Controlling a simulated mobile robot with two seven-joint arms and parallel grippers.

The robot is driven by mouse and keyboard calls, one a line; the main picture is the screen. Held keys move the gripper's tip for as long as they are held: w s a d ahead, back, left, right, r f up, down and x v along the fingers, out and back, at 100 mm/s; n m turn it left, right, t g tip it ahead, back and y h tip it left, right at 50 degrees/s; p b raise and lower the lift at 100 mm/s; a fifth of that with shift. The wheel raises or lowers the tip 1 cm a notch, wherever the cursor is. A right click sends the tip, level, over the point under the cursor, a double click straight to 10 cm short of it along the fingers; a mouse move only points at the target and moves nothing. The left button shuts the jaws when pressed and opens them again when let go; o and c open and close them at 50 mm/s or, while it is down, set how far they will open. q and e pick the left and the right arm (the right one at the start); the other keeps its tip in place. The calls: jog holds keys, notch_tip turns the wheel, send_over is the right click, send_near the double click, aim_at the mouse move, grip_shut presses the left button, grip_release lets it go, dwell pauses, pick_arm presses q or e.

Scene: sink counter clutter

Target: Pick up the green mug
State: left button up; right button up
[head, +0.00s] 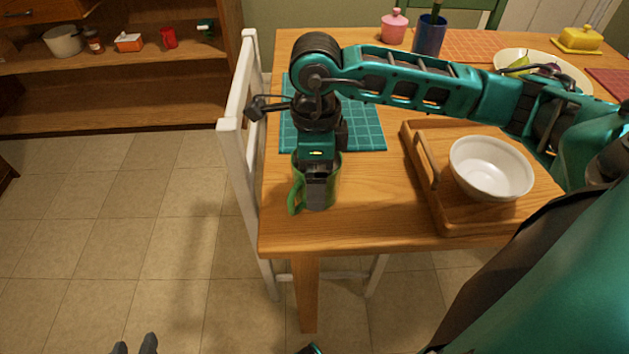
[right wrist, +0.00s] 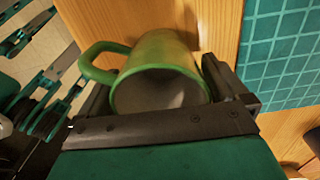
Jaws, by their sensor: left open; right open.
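The green mug (head: 299,186) stands upright at the near left part of the wooden table, its handle toward the left front. My right gripper (head: 318,192) points down over it and hides part of its rim and body. In the right wrist view the mug (right wrist: 158,55) sits between the two open fingers of the right gripper (right wrist: 160,88), its mouth facing the camera and its handle at left. Whether the fingers touch it is unclear. My left gripper (head: 135,346) is open and empty over the floor, only its fingertips showing.
A wooden tray (head: 450,222) with a white bowl (head: 490,168) lies right of the mug. A teal placemat (head: 365,135) lies behind it. A white chair (head: 238,150) stands against the table's left edge. A blue cup (head: 429,36) and pink jar (head: 394,27) stand farther back.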

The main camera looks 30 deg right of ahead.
jog(key=shift+c, duration=0.3)
jog(key=c, duration=0.9)
jog(key=shift+r, duration=0.1)
jog(key=shift+c, duration=0.2)
